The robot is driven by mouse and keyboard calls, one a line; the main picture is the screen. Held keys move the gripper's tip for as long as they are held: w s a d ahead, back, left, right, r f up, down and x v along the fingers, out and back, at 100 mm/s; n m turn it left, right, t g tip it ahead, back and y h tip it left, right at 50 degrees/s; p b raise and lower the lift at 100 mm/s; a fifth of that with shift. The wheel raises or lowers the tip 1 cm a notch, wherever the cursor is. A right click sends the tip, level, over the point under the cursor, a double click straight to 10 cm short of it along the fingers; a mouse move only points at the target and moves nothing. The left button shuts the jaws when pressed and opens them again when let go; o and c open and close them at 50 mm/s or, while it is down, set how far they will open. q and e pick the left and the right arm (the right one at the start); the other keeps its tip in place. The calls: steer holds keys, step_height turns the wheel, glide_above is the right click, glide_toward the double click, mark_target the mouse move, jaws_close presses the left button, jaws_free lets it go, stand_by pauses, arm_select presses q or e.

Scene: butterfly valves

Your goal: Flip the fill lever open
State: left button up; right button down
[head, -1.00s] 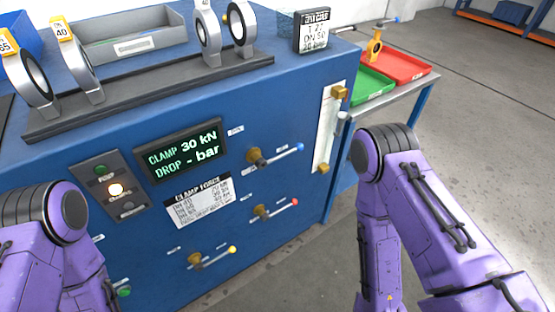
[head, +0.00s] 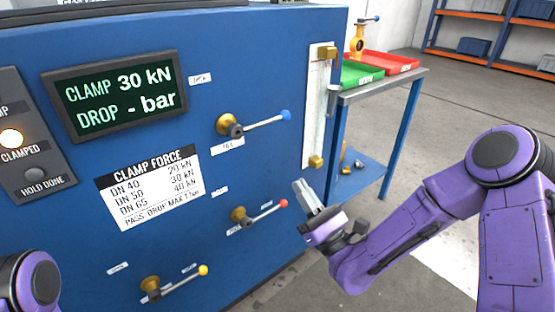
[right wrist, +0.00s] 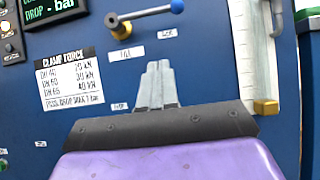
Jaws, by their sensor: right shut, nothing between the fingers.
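The fill lever (head: 262,123) is a thin metal handle with a blue ball tip on a brass valve body, on the blue panel's front. It points right, slightly upward. In the right wrist view the lever (right wrist: 150,12) crosses the top, above a label that seems to read FILL (right wrist: 125,54). My right gripper (head: 302,188) is shut and empty, below and right of the blue tip and apart from it. In the right wrist view its fingers (right wrist: 157,68) point up toward the panel, below the lever. My left gripper is out of view.
A red-tipped lever (head: 262,210) and a yellow-tipped lever (head: 180,280) sit lower on the panel. A white vertical gauge strip (head: 318,110) with brass fittings is right of the fill lever. A side table with green (head: 362,73) and red trays (head: 388,62) stands at the right.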

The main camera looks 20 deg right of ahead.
mark_target(262, 124)
steer(key=shift+a+r, duration=0.1)
steer(key=shift+r, duration=0.05)
steer(key=s+r+p+x, duration=0.1)
steer(key=r+p+x, duration=0.1)
steer(key=x, duration=1)
steer(key=shift+r+p, duration=0.25)
steer(key=shift+p, duration=0.5)
steer(key=shift+w+r, duration=0.1)
steer(key=shift+d+r+n+g+y+p, duration=0.2)
steer(key=shift+n+g+y+p, duration=0.1)
steer(key=shift+n+y, duration=0.4)
